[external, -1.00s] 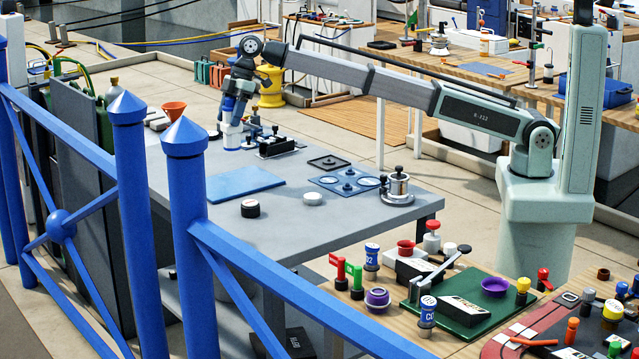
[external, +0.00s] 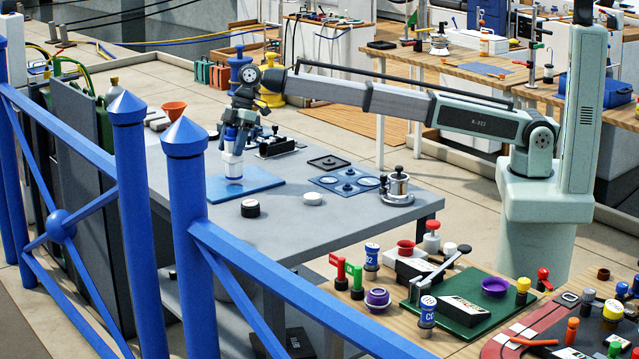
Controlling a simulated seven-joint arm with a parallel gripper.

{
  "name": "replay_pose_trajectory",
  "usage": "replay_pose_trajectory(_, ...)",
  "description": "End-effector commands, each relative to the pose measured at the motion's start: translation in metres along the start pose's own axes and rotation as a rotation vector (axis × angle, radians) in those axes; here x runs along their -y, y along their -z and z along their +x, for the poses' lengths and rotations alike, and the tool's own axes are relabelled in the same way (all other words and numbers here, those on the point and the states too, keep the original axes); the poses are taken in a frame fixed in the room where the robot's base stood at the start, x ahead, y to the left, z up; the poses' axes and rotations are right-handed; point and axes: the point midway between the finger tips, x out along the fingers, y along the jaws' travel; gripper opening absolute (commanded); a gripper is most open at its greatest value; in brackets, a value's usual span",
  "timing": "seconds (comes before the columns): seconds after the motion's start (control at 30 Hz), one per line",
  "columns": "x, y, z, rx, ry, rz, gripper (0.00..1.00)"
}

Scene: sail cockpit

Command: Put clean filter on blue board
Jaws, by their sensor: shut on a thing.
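The blue board (external: 262,186) lies flat on the grey table, left of its middle. My gripper (external: 238,138) points down over the board's left part and is shut on a white cylinder with a blue upper part, which I take to be the clean filter (external: 234,168). The filter is upright, with its lower end at or just above the board. I cannot tell whether it touches. The fingertips are small and partly hidden against the blue part.
A black-sided round cap (external: 250,208) and a white disc (external: 312,199) stand in front of the board. A blue plate with round parts (external: 345,181) and a metal pot (external: 397,188) are at the right. A black fixture (external: 278,148) stands behind. Blue railing (external: 187,230) crosses the foreground.

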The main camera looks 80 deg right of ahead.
Motion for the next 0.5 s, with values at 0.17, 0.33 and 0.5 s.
replay_pose_trajectory(0.17,0.0002,-0.0052,0.0124,0.000,0.000,0.000,0.23)
replay_pose_trajectory(0.33,0.0000,-0.0048,0.0118,0.000,0.000,0.000,0.23)
replay_pose_trajectory(0.5,0.0001,-0.0061,0.0146,0.000,0.000,0.000,0.23)
